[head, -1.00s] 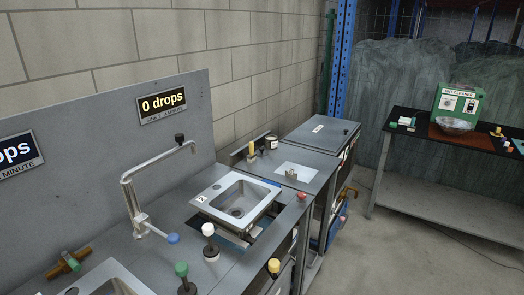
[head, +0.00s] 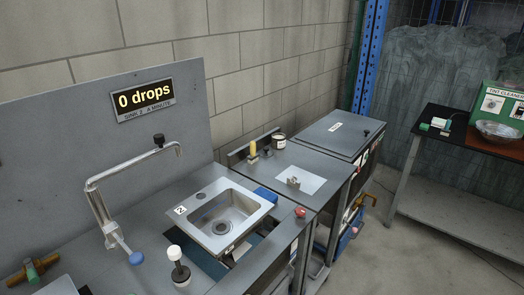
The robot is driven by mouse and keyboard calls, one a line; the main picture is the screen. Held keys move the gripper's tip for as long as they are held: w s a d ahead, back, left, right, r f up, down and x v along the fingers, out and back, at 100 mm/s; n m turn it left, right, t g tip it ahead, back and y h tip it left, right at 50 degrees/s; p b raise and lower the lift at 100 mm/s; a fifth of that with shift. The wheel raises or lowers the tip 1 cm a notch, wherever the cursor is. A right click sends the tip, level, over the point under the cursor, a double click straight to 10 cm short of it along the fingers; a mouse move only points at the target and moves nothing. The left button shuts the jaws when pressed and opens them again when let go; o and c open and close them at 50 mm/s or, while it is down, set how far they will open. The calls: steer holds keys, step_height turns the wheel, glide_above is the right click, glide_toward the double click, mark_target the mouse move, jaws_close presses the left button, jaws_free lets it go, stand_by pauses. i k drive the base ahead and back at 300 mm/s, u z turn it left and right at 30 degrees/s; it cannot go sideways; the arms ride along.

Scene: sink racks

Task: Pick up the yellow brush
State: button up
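A small upright yellow thing (head: 253,148) stands at the back of the grey counter, near the wall, in the head view. It looks like a yellow handle or post above a small brownish base. It is too small to tell whether it is the yellow brush. No other clear yellow brush shows. My gripper is not in the view, so its state does not show.
A metal sink (head: 196,237) sits in the counter, with a blue item (head: 266,194) at its far edge. A bent tap pipe (head: 96,205) and a white-topped knob (head: 175,254) stand nearby. A dark-topped table (head: 452,145) stands right; the floor (head: 400,245) between has clear room.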

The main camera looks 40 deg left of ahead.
mark_target(253, 158)
steer(key=i, duration=2.55)
steer(key=u, duration=2.65)
